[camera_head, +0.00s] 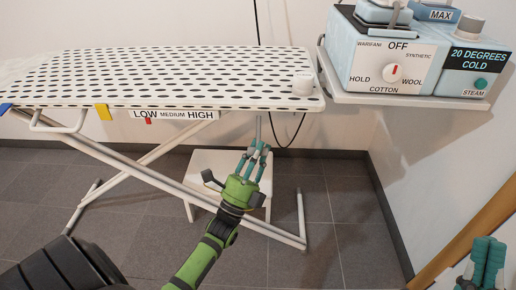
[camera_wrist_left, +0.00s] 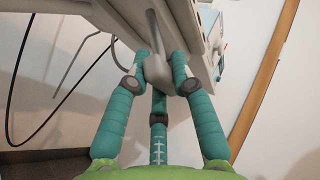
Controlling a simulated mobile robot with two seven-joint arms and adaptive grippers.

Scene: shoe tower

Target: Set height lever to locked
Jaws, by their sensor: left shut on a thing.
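A grey lever (camera_head: 258,126) hangs below the board's right end. My left gripper (camera_head: 257,150) is shut on the lever's lower end. In the left wrist view, my left gripper's teal fingers (camera_wrist_left: 160,76) close around the grey lever (camera_wrist_left: 153,42). No locked marking is readable. My right gripper (camera_head: 484,265) is at the lower right corner, partly cut off, its fingers close together.
A side shelf (camera_head: 400,98) at the right carries the iron's dial unit (camera_head: 385,52) and a blue tank unit (camera_head: 472,70). A white stool (camera_head: 205,165) stands under the board among its crossed legs (camera_head: 150,180). A black cord (camera_head: 293,135) hangs behind the lever. Floor at right is clear.

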